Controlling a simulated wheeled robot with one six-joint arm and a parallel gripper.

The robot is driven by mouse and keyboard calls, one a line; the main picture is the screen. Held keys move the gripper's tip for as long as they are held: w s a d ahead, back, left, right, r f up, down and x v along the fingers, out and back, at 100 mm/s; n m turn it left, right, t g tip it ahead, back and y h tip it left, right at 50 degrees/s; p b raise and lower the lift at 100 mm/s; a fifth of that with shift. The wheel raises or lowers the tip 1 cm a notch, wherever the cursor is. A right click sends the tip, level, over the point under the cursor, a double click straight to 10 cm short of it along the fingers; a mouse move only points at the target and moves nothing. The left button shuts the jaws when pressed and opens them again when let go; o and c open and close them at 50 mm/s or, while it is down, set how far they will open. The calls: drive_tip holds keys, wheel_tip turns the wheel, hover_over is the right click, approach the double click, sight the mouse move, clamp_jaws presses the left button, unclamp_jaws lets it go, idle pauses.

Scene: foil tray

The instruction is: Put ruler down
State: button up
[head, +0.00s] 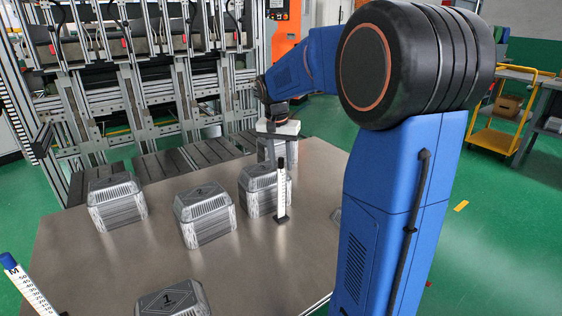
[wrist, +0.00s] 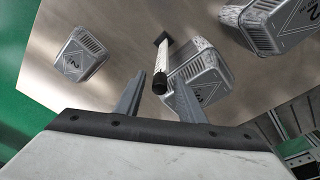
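A white ruler (head: 281,190) with dark markings and a black top stands upright on a small dark base on the metal table (head: 130,255). In the wrist view the ruler (wrist: 158,62) runs away from me, its black top nearest. My gripper (head: 275,158) hangs pointing down by the ruler's top. In the wrist view my gripper (wrist: 155,84) has its two grey fingers apart, with gaps beside the ruler's top. A second ruler (head: 30,288) with a blue top stands at the front left, its lower part near the picture's edge.
Stacks of foil trays stand at the left (head: 117,204), in the middle (head: 206,215), right behind the ruler (head: 258,191) and at the front (head: 172,300). A metal-framed machine (head: 125,90) borders the back of the table. Bare table lies left of the ruler's base.

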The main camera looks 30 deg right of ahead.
drive_tip(key=shift+r, duration=0.1)
wheel_tip(320, 180, up, 12)
drive_tip(key=a, duration=0.1)
drive_tip(key=shift+s+a, duration=0.3)
drive_tip(key=shift+s, duration=0.15)
drive_tip(key=s+a+f+n+t, duration=0.1)
drive_tip(key=s+a+f+n, duration=0.2)
drive_tip(key=s, duration=0.6)
drive_tip(key=s+a+f+n+t+y, duration=0.1)
drive_tip(key=s+a+f+n, duration=0.2)
drive_tip(key=s+a+f, duration=0.3)
drive_tip(key=s+a+f+n+t, duration=0.2)
drive_tip(key=s+a+f+n, duration=0.2)
drive_tip(key=s, duration=1)
wheel_tip(320, 180, down, 3)
drive_tip(key=shift+s+a+f, duration=0.1)
drive_tip(key=shift+s+a, duration=0.05)
drive_tip(key=shift+a, duration=0.45)
